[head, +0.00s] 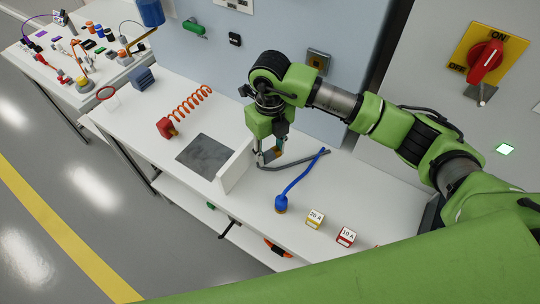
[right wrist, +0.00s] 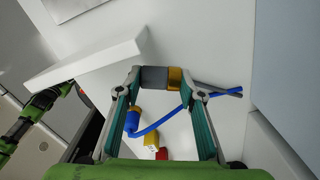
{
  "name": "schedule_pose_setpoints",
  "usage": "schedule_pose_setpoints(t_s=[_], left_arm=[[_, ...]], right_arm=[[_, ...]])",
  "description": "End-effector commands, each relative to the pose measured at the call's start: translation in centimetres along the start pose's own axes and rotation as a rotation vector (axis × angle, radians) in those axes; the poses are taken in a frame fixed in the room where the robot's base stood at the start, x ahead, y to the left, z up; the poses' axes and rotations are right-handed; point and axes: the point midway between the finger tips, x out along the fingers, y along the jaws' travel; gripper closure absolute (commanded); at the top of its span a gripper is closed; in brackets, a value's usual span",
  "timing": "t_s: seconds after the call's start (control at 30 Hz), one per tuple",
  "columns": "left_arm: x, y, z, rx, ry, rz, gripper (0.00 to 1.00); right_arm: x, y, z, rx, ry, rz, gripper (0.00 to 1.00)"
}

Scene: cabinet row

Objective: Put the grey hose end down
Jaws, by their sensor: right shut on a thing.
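My right gripper (head: 268,157) is low over the white bench, just right of the upright white panel. In the right wrist view its fingers (right wrist: 164,80) are shut on the grey hose end (right wrist: 154,77), which has a brass-coloured collar (right wrist: 175,79). The grey hose (head: 297,164) runs from the gripper to the right along the bench. In the head view the fingers partly hide the hose end. I cannot tell whether the end touches the bench.
A blue hose (head: 300,177) with a blue end (head: 281,203) lies nearby, its far end by the grey hose. The white panel (head: 238,167) stands close left, beside a dark plate (head: 205,154). Fuse blocks marked 20 A (head: 315,219) and 10 A (head: 346,237) sit near the front edge.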

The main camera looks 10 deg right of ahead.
Motion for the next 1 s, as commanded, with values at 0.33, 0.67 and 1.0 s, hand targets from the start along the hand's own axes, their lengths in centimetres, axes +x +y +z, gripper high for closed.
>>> schedule_pose_setpoints(t_s=[0.33, 0.67, 1.0], left_arm=[[-1.0, 0.0, -0.4, 0.0, 0.005, 0.0, 0.59], [-0.2, 0.0, -0.3, 0.0, 0.005, 0.0, 0.59], [0.1, 0.0, -0.3, 0.0, 0.005, 0.0, 0.59]], right_arm=[[2.9, 0.1, 0.0, -0.001, 0.0, 0.002, 0.87], [3.7, 0.1, 0.0, 0.0, 0.0, 0.001, 0.87], [4.1, 0.1, -0.1, 0.0, 0.001, 0.001, 0.48]])
